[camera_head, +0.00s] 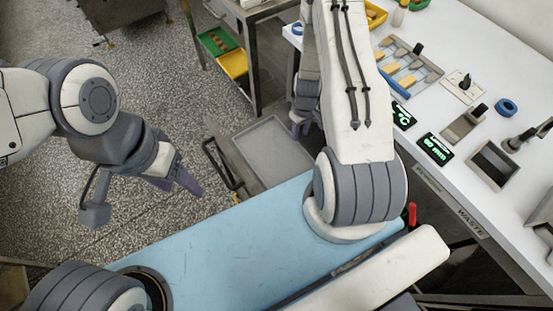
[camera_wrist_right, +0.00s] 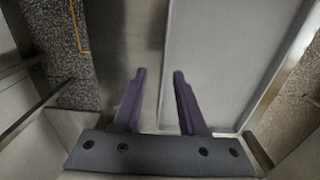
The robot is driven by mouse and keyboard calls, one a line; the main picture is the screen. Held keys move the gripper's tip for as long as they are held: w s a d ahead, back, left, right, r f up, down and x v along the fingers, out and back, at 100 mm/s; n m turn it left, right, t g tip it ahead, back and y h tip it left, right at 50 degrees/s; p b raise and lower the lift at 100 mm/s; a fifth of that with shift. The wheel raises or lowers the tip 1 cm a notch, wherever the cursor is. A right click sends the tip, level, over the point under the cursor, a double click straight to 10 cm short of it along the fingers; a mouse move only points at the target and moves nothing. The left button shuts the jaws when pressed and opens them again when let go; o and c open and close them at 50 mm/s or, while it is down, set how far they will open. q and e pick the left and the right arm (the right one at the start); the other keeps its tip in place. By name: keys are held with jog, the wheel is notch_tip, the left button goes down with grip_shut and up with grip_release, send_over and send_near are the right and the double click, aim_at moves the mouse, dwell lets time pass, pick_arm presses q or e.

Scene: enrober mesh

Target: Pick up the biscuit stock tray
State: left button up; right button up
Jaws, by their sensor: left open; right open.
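A tray with tan biscuits in slots (camera_head: 416,76) lies on the white worktop at the upper right; I cannot tell whether it is the stock tray. A plain grey tray (camera_head: 268,150) with a pale rim sits lower, beyond the blue surface, and looks empty. My right gripper (camera_head: 301,128) is partly hidden by its own arm, near the grey tray's right side. In the right wrist view its fingers (camera_wrist_right: 160,76) are apart and empty, beside a flat grey panel (camera_wrist_right: 215,60). My left gripper (camera_head: 180,184) is open and empty, left of the blue surface.
The blue surface (camera_head: 230,245) fills the lower middle and is bare. The white worktop (camera_head: 455,60) holds displays (camera_head: 434,148), a blue ring (camera_head: 506,107) and fittings. Green (camera_head: 217,41) and yellow (camera_head: 234,63) trays stand at the back. Speckled floor (camera_head: 200,110) is open at left.

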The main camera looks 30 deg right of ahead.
aim_at(298, 142)
jog(key=f+b, duration=0.5)
jog(key=shift+a, duration=0.3)
jog(key=shift+s+r, duration=0.1)
jog(key=shift+r, duration=0.05)
grip_shut()
dwell(1.0)
